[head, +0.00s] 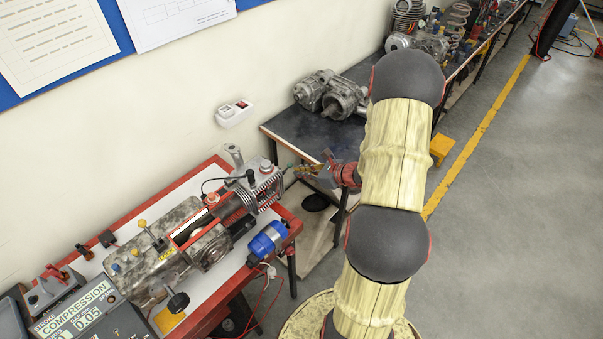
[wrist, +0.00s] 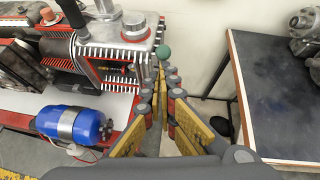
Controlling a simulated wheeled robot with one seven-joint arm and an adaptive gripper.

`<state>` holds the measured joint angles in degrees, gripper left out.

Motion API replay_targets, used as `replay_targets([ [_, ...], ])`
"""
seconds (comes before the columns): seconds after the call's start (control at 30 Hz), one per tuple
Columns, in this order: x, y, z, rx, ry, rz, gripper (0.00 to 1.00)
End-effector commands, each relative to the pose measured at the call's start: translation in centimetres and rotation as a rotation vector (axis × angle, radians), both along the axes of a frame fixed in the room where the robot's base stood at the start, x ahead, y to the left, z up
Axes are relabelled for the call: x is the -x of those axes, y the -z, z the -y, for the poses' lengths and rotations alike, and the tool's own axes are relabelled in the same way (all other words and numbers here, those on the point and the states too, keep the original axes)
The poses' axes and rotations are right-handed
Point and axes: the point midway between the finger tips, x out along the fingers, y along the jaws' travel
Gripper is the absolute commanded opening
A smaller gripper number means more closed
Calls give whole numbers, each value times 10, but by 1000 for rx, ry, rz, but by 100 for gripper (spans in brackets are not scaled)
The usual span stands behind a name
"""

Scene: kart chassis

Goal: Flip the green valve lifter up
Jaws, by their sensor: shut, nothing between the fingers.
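The green valve lifter shows as a round green knob (wrist: 164,52) in the wrist view, at the right end of the finned engine cylinder (wrist: 118,48). My gripper (wrist: 166,76) is shut and empty, its fingertips close together just below the knob in the picture. I cannot tell whether the tips touch the knob. In the head view my gripper (head: 298,169) reaches left towards the right side of the finned cylinder (head: 262,192). The knob is too small to make out clearly there.
A blue motor-like cylinder (wrist: 75,125) lies on the red-edged bench (head: 222,262), in front of the engine. A dark table (head: 290,130) with metal engine parts (head: 340,96) stands at the back right. Between bench and table is a gap.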

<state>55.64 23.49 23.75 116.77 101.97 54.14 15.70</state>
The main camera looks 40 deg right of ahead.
Motion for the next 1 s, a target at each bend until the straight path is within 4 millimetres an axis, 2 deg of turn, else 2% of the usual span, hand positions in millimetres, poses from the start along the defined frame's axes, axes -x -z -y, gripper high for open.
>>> replay_targets([
  [1.0, -10, -14, -1, 12, -1, -141, 0],
])
